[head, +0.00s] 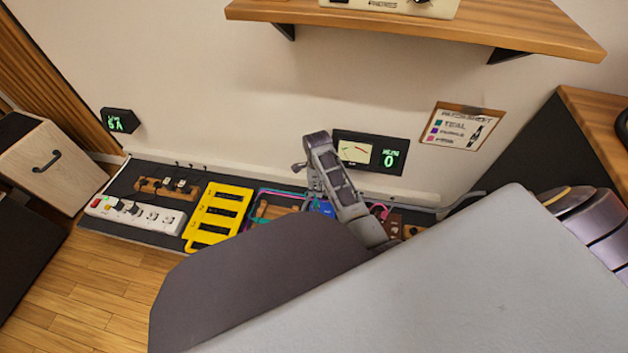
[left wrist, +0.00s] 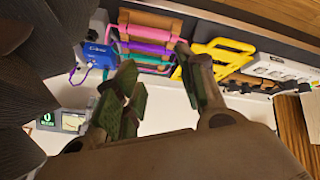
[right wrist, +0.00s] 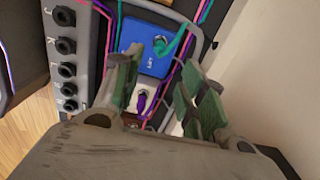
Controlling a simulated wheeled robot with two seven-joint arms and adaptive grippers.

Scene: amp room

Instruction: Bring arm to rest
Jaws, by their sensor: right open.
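My right gripper (head: 338,185) hangs over the pedalboard in front of the back wall; its fingertips are hard to make out in the head view. In the right wrist view my right gripper (right wrist: 162,85) is open. A blue pedal (right wrist: 148,58) with a teal plug (right wrist: 162,46) lies beyond its fingers, and a purple plug (right wrist: 143,101) shows between them. I see nothing held. My left gripper (left wrist: 163,75) is open and empty in the left wrist view, with pink, teal and purple cables beyond it. I cannot make out the left gripper in the head view.
The pedalboard (head: 118,182) runs along the wall with a yellow frame (head: 217,213) and a white power strip (head: 134,215). A meter box (head: 369,152) reads 0. A wooden shelf (head: 480,27) juts out above. A cabinet (head: 52,165) stands left; the left floor is clear.

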